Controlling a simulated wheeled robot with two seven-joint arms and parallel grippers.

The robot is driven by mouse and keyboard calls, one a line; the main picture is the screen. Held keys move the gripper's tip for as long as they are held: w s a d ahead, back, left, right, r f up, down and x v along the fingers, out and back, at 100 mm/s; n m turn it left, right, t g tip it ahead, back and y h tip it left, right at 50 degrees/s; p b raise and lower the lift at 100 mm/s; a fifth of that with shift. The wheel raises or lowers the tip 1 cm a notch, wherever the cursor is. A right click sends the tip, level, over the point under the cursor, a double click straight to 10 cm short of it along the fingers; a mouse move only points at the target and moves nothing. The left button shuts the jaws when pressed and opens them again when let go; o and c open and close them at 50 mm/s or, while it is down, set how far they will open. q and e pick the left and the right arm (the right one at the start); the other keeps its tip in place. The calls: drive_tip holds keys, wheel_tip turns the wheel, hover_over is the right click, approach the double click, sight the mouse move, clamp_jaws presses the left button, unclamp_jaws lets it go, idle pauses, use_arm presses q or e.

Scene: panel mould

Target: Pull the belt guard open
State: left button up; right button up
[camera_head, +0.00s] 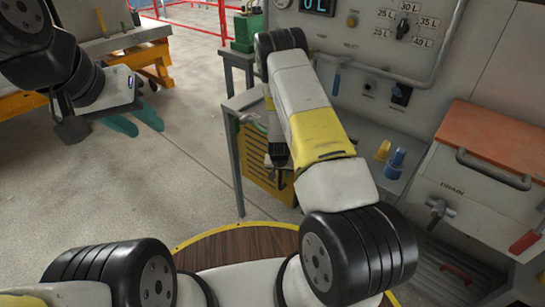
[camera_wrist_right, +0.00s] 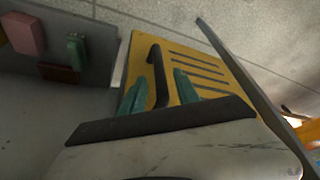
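The belt guard is a yellow slotted panel (camera_head: 262,172) low under the bench in the head view, partly hidden by my right arm. In the right wrist view the yellow guard (camera_wrist_right: 205,72) fills the middle, with a black bar handle (camera_wrist_right: 157,62) near its left side. My right gripper (camera_wrist_right: 159,76) has its teal fingers apart, one on each side of the handle in the picture. I cannot tell whether they touch it. My left gripper (camera_head: 138,120) is at the upper left of the head view, fingers apart and empty, far from the guard.
A control panel with a dial (camera_head: 403,28) stands behind the bench. A drain box with an orange lid (camera_head: 500,138) is at the right. An orange-legged table (camera_head: 155,52) is at the upper left, with open floor between.

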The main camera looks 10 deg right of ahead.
drive_tip(key=shift+x, duration=1.3)
clamp_jaws()
idle(0.5)
